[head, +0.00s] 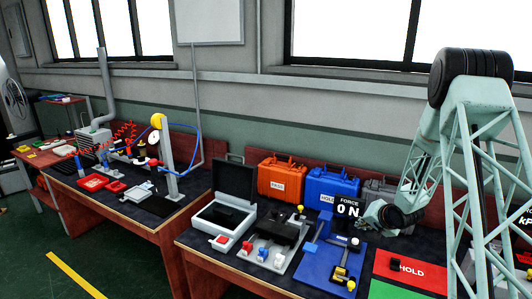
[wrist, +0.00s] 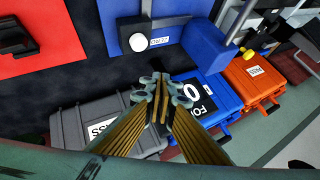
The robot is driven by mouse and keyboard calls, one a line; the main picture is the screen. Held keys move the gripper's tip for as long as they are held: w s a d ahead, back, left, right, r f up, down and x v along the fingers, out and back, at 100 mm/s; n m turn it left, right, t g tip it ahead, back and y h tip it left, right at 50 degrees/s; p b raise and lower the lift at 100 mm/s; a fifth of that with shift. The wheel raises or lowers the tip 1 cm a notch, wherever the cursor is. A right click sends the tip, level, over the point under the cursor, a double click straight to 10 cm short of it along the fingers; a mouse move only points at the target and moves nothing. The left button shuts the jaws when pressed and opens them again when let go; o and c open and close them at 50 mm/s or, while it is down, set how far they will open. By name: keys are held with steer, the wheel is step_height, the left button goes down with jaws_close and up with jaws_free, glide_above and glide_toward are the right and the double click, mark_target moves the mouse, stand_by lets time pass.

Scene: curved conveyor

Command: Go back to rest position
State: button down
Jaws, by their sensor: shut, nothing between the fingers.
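My gripper (head: 368,212) shows in the head view at the end of my pale green arm, in front of the blue case (head: 330,185) with the "FORCE ON" display (head: 348,207). It is up over the back part of the workbench (head: 222,262). In the wrist view its two fingers (wrist: 163,88) are together, with nothing held between them. That view looks down on the dark bench top, and whether the fingers touch anything below cannot be told.
An orange case (head: 282,180) and a grey case (wrist: 85,128) stand beside the blue one. A blue fixture plate (head: 318,262), a red HOLD mat (head: 412,272) and a green mat (head: 392,291) lie in front. An open black case (head: 247,183) stands left.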

steer(key=s+a+r+n+g+h, duration=0.15)
steer(key=s+r, duration=0.25)
steer(key=r, duration=0.6)
steer(key=s+a+r+h, duration=0.1)
steer(key=s+a+r, duration=0.2)
steer(key=r, duration=0.6)
steer(key=s+a+r+n+g, duration=0.1)
steer(key=s+a+r, duration=0.2)
steer(key=s+r, duration=0.45)
steer(key=s+a+r+n, duration=0.1)
steer(key=s+a+r, duration=0.3)
steer(key=s+r, duration=0.35)
steer(key=s+a+r+n+g, duration=0.1)
steer(key=s+a, duration=0.4)
steer(key=s, duration=0.9)
steer(key=s+a+r+n+y+b, duration=0.1)
steer(key=s+a, duration=0.4)
steer(key=s, duration=0.9)
steer(key=s+a+r+n+g+y, duration=0.1)
steer(key=s+a+r, duration=0.3)
steer(key=s, duration=1)
steer(key=shift+s+a+r+n+g+b, duration=0.15)
steer(key=shift+a+n+g+b, duration=0.25)
steer(key=shift+a+n, duration=0.35)
